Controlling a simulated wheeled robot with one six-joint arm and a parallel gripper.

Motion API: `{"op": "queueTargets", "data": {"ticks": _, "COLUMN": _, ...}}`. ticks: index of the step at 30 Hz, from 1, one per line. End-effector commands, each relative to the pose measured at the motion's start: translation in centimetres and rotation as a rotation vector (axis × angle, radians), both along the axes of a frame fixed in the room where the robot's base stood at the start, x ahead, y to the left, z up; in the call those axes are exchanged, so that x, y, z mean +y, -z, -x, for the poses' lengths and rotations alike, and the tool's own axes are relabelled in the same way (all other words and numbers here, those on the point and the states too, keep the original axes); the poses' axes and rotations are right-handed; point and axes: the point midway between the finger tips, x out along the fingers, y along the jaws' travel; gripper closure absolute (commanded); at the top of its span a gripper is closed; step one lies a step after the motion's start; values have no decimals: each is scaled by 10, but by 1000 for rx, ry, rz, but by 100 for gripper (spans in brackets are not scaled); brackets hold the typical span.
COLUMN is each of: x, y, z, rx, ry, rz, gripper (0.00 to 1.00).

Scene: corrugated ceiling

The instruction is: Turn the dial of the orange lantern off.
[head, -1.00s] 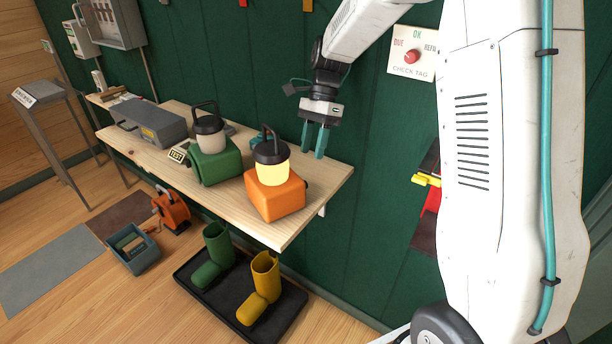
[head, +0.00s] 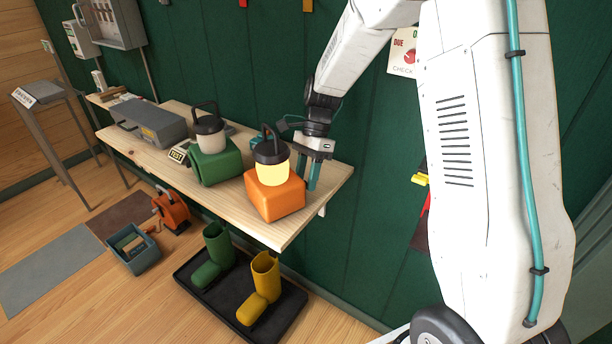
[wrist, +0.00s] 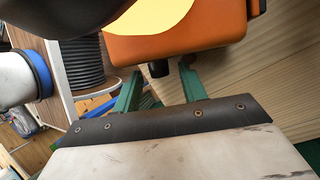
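The orange lantern (head: 275,197) stands on the wooden shelf near its right end, its globe glowing yellow under a black cap and handle. My gripper (head: 309,176) is just right of it, pointing down, its teal fingers beside the base. In the wrist view the orange base (wrist: 180,46) is ahead of my gripper (wrist: 160,82), whose two fingers are apart. A small black knob (wrist: 158,68), apparently the dial, shows on the base's near side, between the fingertip lines. I cannot tell whether a finger touches it. In the head view the dial is hidden behind the fingers.
A green lantern (head: 215,166), unlit, stands left of the orange one on the shelf (head: 318,203). A grey toolbox (head: 150,124) and a "TEST" sign (head: 177,155) are further left. The green wall is close behind. Boots stand on a black tray (head: 290,318) below.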

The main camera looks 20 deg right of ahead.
Motion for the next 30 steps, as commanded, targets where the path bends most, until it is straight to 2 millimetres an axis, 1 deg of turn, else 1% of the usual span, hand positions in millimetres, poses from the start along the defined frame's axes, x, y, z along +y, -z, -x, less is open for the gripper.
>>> {"op": "queueTargets", "data": {"ticks": 1, "x": 0, "y": 0, "z": 0, "rx": 0, "ry": 0, "rz": 0, "gripper": 73}}
{"op": "queueTargets", "data": {"ticks": 2, "x": 0, "y": 0, "z": 0, "rx": 0, "ry": 0, "rz": 0, "gripper": 81}}
{"op": "queueTargets", "data": {"ticks": 3, "x": 0, "y": 0, "z": 0, "rx": 0, "ry": 0, "rz": 0, "gripper": 92}}
{"op": "queueTargets", "data": {"ticks": 4, "x": 0, "y": 0, "z": 0, "rx": 0, "ry": 0, "rz": 0, "gripper": 100}}
{"op": "queueTargets", "data": {"ticks": 11, "x": 0, "y": -1, "z": 0, "rx": -8, "ry": 1, "rz": -1, "gripper": 100}}
{"op": "queueTargets", "data": {"ticks": 17, "x": -1, "y": -1, "z": 2, "rx": -64, "ry": 2, "rz": -12, "gripper": 100}}
{"op": "queueTargets", "data": {"ticks": 23, "x": -1, "y": -2, "z": 5, "rx": -191, "ry": 4, "rz": -37, "gripper": 100}}
{"op": "queueTargets", "data": {"ticks": 30, "x": -3, "y": -2, "z": 10, "rx": -406, "ry": 4, "rz": -79, "gripper": 100}}
